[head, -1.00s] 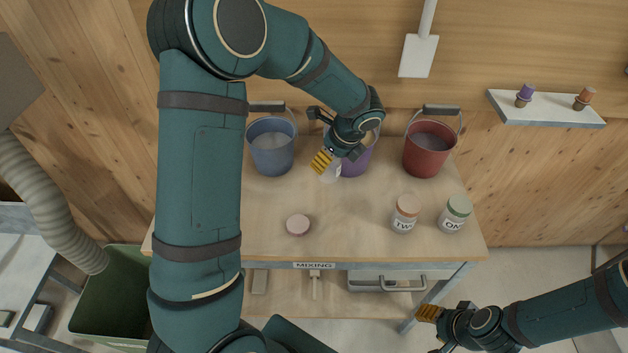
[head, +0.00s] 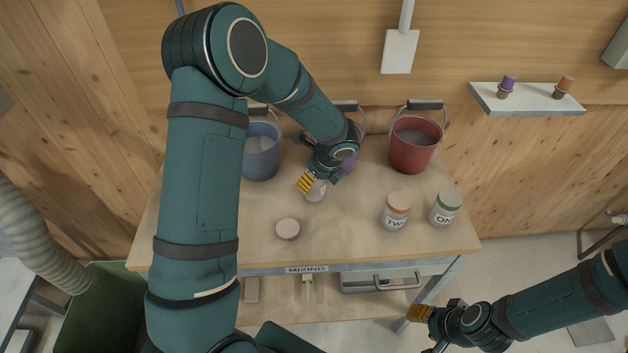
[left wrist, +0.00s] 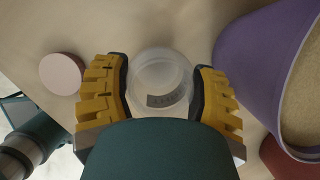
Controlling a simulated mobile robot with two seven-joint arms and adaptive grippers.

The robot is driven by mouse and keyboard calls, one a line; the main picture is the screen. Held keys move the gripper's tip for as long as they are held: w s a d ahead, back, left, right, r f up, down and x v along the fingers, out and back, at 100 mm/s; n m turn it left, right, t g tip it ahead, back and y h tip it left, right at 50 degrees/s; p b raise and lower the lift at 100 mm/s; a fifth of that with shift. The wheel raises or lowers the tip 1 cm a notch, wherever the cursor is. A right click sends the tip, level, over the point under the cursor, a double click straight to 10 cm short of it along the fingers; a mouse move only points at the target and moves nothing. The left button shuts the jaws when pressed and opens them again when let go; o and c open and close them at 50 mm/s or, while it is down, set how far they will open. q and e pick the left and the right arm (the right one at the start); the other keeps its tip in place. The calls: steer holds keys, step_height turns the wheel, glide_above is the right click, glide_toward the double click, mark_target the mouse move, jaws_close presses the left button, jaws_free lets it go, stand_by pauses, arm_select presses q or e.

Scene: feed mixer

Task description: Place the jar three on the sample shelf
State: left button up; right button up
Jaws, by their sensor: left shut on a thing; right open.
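A clear, lidless jar (head: 316,190) with a dark label shows at my left gripper (head: 306,182). In the left wrist view, the jar (left wrist: 160,80) sits between the two yellow fingers of my left gripper (left wrist: 162,90), which are shut on it. The label is too small to read surely. Whether the jar touches the table cannot be told. A white shelf (head: 530,104) on the right of the back wall is likely the sample shelf. My right gripper (head: 425,328) is open and empty, low and right of the table.
The mixing table (head: 340,235) holds a pink lid (head: 288,229), jar two (head: 396,211), jar one (head: 445,208), and blue (head: 262,158), purple (left wrist: 255,70) and red (head: 412,148) buckets. Two small stoppered pieces (head: 506,86) (head: 562,87) stand on the shelf, with bare room between.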

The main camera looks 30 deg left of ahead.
arm_select(q)
steer(key=shift+f, duration=0.4)
steer(key=shift+f, duration=0.15)
steer(key=o, duration=0.9)
